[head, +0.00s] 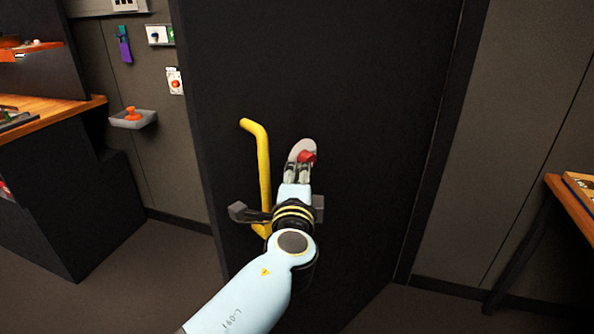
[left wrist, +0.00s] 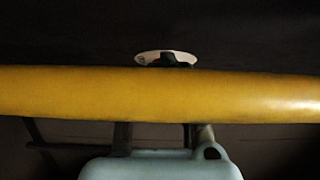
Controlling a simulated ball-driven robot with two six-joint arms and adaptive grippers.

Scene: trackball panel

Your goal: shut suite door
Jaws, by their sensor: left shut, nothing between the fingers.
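The suite door (head: 350,70) is a tall dark panel filling the middle of the head view. Its left edge seems to stand out from the wall, though how far is hard to tell. A yellow bar handle (head: 262,165) is on its left part and crosses the left wrist view (left wrist: 80,93). A pale oval plate (head: 296,148) with a red part (head: 307,157) sits right of the handle. My left gripper (head: 299,168) is shut and empty, just right of the handle, pointing at the door near the plate. In the wrist view the bar hides most of its fingers. My right gripper is out of view.
A grey wall tray (head: 143,118) with an orange object (head: 132,114) is left of the door. A wooden counter (head: 45,112) stands further left and a wooden table (head: 572,205) at the right edge. The floor (head: 155,270) left of the door looks clear.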

